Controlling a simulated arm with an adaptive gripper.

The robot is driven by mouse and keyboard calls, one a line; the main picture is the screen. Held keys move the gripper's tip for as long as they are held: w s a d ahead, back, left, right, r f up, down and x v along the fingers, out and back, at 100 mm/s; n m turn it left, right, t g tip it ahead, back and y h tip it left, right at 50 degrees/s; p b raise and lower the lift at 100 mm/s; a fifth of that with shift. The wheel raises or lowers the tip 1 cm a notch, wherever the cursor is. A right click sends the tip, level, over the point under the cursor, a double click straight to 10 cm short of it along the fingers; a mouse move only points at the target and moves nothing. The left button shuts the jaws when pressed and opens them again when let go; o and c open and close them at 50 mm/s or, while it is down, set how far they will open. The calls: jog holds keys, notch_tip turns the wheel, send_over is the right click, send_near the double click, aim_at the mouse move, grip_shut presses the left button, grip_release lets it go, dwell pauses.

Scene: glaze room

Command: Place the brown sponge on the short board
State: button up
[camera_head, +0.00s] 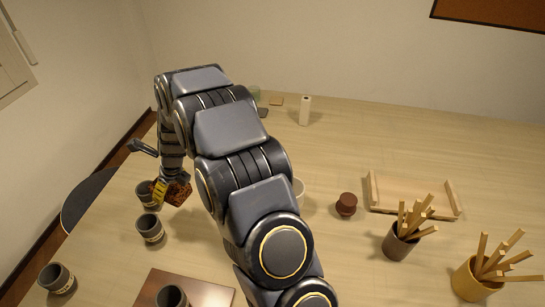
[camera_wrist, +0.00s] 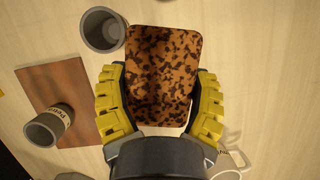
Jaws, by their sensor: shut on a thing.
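The brown sponge, a block with dark mottling, is between the yellow fingers of my gripper (camera_wrist: 160,78) in the wrist view. My gripper is shut on the sponge (camera_wrist: 165,45). In the head view, the sponge (camera_head: 179,192) shows at the left, above the table, beside my gripper (camera_head: 161,190). A flat reddish-brown board (camera_head: 212,291) lies at the bottom of the head view with a dark cup on it. It also shows at the left in the wrist view (camera_wrist: 66,80). A pale wooden piece with raised ends (camera_head: 400,184) lies at the right. I cannot tell which is the short board.
Grey cups (camera_head: 150,229), (camera_head: 57,279) stand at the left. A red-brown jar (camera_head: 346,204), a dark holder of sticks (camera_head: 398,243) and a yellow holder (camera_head: 473,280) stand right. A white cup (camera_head: 299,187) is partly hidden by my arm. The table's back right is clear.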

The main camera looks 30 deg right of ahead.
jog(key=d+m+h, duration=0.2)
jog(key=d+m, duration=0.2)
jog(key=d, duration=1.6)
jog(key=m+h, duration=0.3)
jog(key=m, duration=0.8)
send_over(410, 191)
jog(key=s, duration=0.1)
jog(key=shift+g, duration=0.3)
jog(key=f, duration=0.3)
jog(key=a+f, duration=0.1)
jog(key=f, duration=0.1)
jog(key=shift+s+f, duration=0.1)
jog(key=shift+s, duration=0.05)
notch_tip(410, 191, down, 4)
jog(key=shift+f, duration=0.4)
jog(key=shift+f, duration=0.1)
